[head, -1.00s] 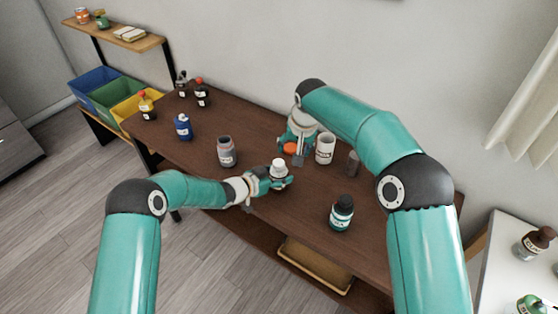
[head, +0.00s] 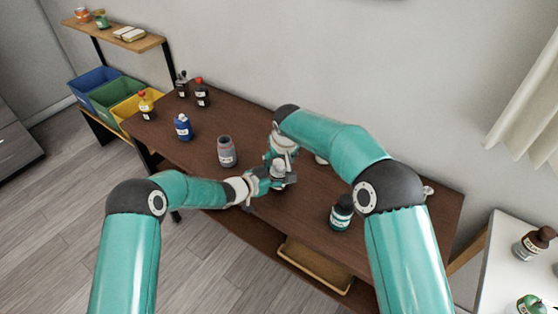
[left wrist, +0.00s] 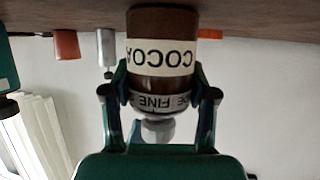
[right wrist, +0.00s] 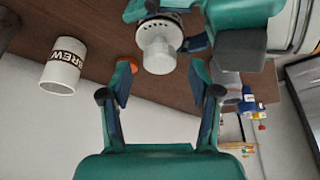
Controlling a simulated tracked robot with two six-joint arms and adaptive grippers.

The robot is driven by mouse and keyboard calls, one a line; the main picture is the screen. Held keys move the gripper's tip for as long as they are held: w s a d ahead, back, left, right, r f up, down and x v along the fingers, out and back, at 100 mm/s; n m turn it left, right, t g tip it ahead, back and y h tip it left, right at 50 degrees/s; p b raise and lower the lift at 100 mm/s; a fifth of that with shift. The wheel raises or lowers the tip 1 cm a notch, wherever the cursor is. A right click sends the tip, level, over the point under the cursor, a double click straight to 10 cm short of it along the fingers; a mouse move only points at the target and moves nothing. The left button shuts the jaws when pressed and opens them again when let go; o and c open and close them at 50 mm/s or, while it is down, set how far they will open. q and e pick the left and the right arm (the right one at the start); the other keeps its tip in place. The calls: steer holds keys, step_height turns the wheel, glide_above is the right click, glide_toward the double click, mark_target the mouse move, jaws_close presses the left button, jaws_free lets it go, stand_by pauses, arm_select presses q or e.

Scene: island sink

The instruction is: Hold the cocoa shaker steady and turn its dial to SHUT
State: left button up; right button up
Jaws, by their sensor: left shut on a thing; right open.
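The cocoa shaker (left wrist: 160,58) has a brown body, a COCOA label and a grey dial ring (left wrist: 158,100) with the word FINE showing. It appears upside down in the left wrist view. Its pale top (head: 279,169) shows in the head view, and the perforated top (right wrist: 158,45) faces the right wrist camera. My left gripper (left wrist: 157,78) is shut on the shaker, one finger on each side. My right gripper (right wrist: 164,75) is open and empty, just above the shaker's top and apart from it. No SHUT mark is readable.
A white BREW container (right wrist: 60,72) stands behind, mostly hidden by my right arm in the head view. A grey-pink jar (head: 226,152) stands left of the shaker and a dark teal-labelled bottle (head: 341,212) right. A blue bottle (head: 183,127) is farther left. The front table edge is near.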

steer(key=shift+x, duration=0.85)
steer(key=shift+c, duration=0.3)
steer(key=c, duration=1.1)
steer(key=shift+n, duration=0.3)
steer(key=n+y, duration=0.1)
steer(key=n, duration=0.1)
steer(key=n+g+y, duration=0.1)
steer(key=n, duration=0.2)
steer(key=shift+w+d, duration=0.15)
steer(key=shift+d, duration=0.05)
steer(key=n+g, duration=0.1)
steer(key=n, duration=0.2)
steer(key=n+y, duration=0.1)
steer(key=n, duration=0.2)
steer(key=shift+w+d+g, duration=0.15)
steer(key=shift+g, duration=0.25)
